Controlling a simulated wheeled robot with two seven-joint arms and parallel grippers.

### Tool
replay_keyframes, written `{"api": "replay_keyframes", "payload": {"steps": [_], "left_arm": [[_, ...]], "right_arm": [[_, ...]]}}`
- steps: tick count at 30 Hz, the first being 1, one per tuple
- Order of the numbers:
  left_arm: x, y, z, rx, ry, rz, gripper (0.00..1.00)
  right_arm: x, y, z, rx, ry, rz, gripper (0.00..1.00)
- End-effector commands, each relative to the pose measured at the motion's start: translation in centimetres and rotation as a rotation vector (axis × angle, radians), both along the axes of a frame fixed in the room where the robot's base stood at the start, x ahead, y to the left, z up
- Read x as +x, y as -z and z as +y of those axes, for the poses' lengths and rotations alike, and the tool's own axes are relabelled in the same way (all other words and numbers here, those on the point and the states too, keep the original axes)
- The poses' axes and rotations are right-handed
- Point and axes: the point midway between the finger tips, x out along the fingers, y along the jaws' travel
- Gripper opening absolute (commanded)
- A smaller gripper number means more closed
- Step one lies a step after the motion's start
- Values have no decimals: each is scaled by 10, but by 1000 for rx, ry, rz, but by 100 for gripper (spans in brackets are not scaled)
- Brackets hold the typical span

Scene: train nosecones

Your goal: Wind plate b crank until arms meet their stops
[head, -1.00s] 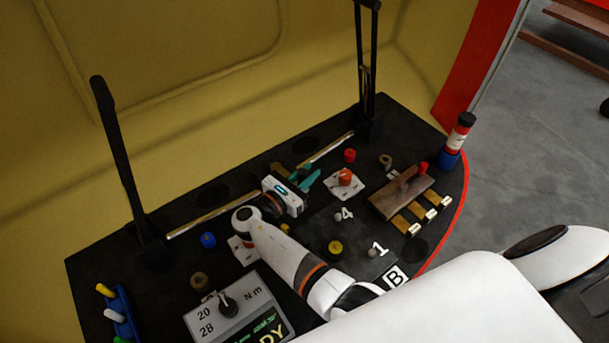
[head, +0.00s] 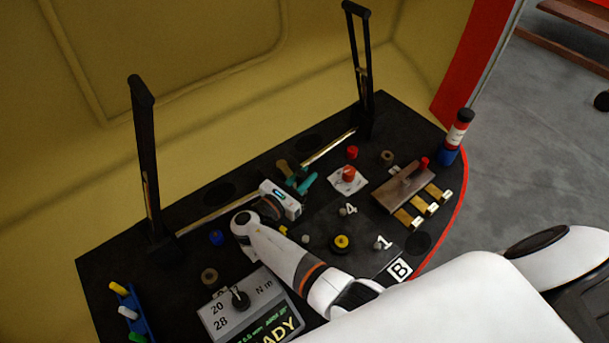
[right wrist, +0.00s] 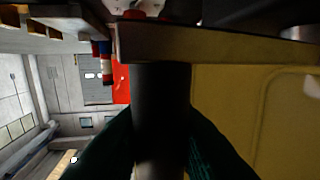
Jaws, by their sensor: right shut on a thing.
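Two black upright arms stand on the dark board, the left arm (head: 147,160) and the right arm (head: 358,60). A metal rod (head: 330,151) runs between their bases. My right gripper (head: 296,174) has teal fingers and reaches in over the middle of the board near the rod. In the right wrist view its fingers are closed around a dark round crank handle (right wrist: 160,110), below a brass-coloured bar (right wrist: 220,45). In the head view the crank is mostly hidden by the gripper. Plate B's label (head: 400,270) is at the board's front right. My left gripper is not in view.
A grey display box (head: 212,323) stands at the front left, beside a blue rack (head: 128,302) of coloured pegs. A yellow knob (head: 341,242), a red knob (head: 348,174), a brown block (head: 400,188) and a red-white-blue bottle (head: 457,136) stand to the right. The yellow wall rises behind.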

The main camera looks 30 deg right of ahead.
Motion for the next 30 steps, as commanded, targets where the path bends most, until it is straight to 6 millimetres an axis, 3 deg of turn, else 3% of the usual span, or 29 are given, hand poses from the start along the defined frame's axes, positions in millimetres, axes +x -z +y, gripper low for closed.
{"api": "replay_keyframes", "payload": {"steps": [1,7,8,11,22,30], "left_arm": [[0,0,1,1,0,1,56],[-1,0,1,1,0,1,56],[-1,0,1,2,0,1,56],[0,0,1,2,0,1,56],[-3,-2,4,5,1,4,56],[-1,-13,4,4,0,1,56]], "right_arm": [[-7,7,4,7,8,16,0],[-7,7,4,7,7,15,0],[-7,7,4,7,7,15,26],[-7,7,3,5,7,13,42],[-4,-4,1,2,6,6,42],[-6,-53,2,3,6,2,42]]}}
